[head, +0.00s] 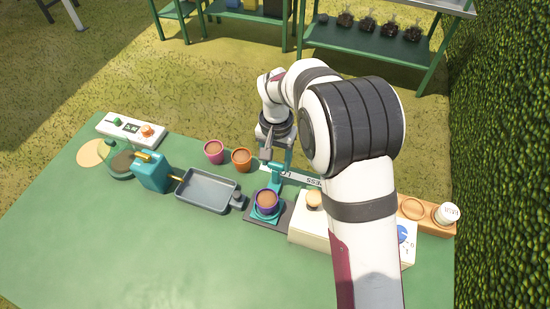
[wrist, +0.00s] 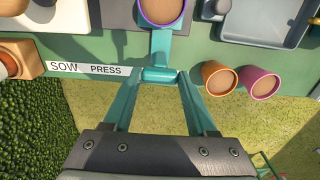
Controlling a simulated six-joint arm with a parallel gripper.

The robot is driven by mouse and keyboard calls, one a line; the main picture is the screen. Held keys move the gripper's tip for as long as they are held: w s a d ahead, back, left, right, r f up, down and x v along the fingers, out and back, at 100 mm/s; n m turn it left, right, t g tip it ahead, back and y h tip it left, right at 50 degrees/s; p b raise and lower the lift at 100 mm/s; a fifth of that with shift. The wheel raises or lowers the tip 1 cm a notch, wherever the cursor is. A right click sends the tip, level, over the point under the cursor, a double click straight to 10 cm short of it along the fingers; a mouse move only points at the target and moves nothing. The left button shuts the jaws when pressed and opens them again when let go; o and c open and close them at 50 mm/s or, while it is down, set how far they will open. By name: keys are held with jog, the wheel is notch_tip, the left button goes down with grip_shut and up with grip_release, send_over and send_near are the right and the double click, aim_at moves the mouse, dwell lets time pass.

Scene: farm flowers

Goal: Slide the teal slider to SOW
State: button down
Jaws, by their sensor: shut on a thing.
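The teal slider (wrist: 161,46) carries a purple-rimmed pot (wrist: 162,10) filled with brown soil on its cradle. In the head view the slider (head: 276,179) and its pot (head: 266,199) sit on a dark plate. My gripper (wrist: 160,75) is shut on the slider's handle, its teal fingers at both ends of it. My gripper also shows in the head view (head: 277,163), partly hidden. A white label strip (wrist: 87,69) runs along the bench edge. SOW is at far left in the wrist view, PRESS nearer the handle. The handle is right of PRESS there.
A cream housing (head: 310,226) stands beside the slider, partly behind my arm. Orange (head: 241,159) and magenta (head: 214,151) pots stand on the other side, near a grey tray (head: 207,203). A teal pump box (head: 153,172) and a control panel (head: 130,130) are farther left.

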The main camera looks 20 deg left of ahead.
jog(key=d, duration=2)
jog(key=shift+d, duration=0.2)
jog(key=shift+c, duration=1)
grip_release()
jog(key=shift+r, duration=0.1)
notch_tip(320, 180, up, 16)
jog(key=s+f+m+y, duration=0.1)
jog(key=s+f+m, duration=0.2)
jog(key=s, duration=2.2)
jog(key=m, duration=0.2)
jog(key=shift+d+f+m+y, duration=0.15)
jog(key=shift+d+m+y, duration=0.15)
jog(key=shift+y, duration=0.1)
